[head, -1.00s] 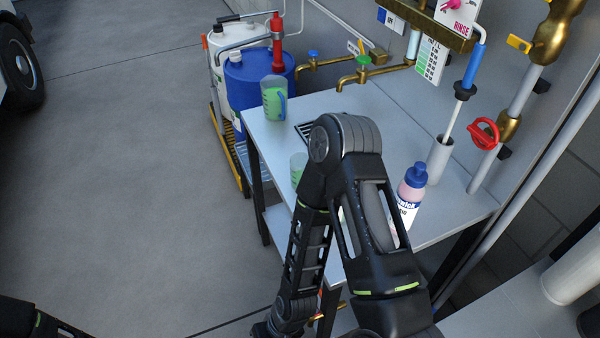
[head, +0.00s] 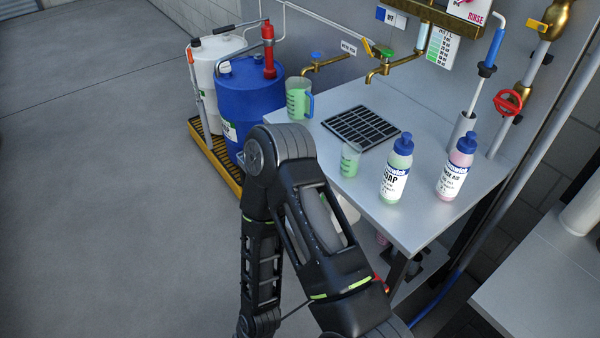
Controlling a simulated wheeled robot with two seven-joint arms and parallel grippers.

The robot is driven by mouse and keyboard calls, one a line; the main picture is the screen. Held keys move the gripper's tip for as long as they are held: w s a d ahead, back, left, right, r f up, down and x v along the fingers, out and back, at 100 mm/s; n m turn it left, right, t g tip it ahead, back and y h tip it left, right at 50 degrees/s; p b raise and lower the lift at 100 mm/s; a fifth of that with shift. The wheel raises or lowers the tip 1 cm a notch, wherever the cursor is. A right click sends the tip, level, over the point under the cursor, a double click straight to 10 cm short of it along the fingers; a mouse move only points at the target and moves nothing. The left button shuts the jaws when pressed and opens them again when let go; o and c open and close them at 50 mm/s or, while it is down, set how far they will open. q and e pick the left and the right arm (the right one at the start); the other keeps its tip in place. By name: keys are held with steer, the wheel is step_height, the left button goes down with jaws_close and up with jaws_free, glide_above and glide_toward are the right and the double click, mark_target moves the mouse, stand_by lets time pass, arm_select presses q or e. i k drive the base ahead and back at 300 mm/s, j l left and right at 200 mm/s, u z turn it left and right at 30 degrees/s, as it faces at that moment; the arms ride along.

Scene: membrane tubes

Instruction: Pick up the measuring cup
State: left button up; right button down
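A clear measuring cup with a blue handle and green contents (head: 298,98) stands upright on the grey bench (head: 425,215), near its back left edge by the taps. A smaller clear cup with green contents (head: 349,160) stands nearer the front edge, and I cannot tell whether it too counts as a measuring cup. My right arm crosses the lower middle of the view, its elbow in front of the bench's left edge. It appears apart from both cups. My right gripper is below the frame. My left arm and gripper are out of view.
A soap bottle (head: 396,170) and a pink rinse-aid bottle (head: 456,167) stand on the bench. A black drain grate (head: 361,127) lies under brass taps (head: 380,66). Blue (head: 248,97) and white (head: 213,75) drums stand left of the bench. The floor at left is clear.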

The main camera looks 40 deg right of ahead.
mark_target(351, 151)
steer(key=i+j+z, duration=0.15)
steer(key=j, duration=0.25)
steer(key=z, duration=2.2)
steer(key=l, duration=0.05)
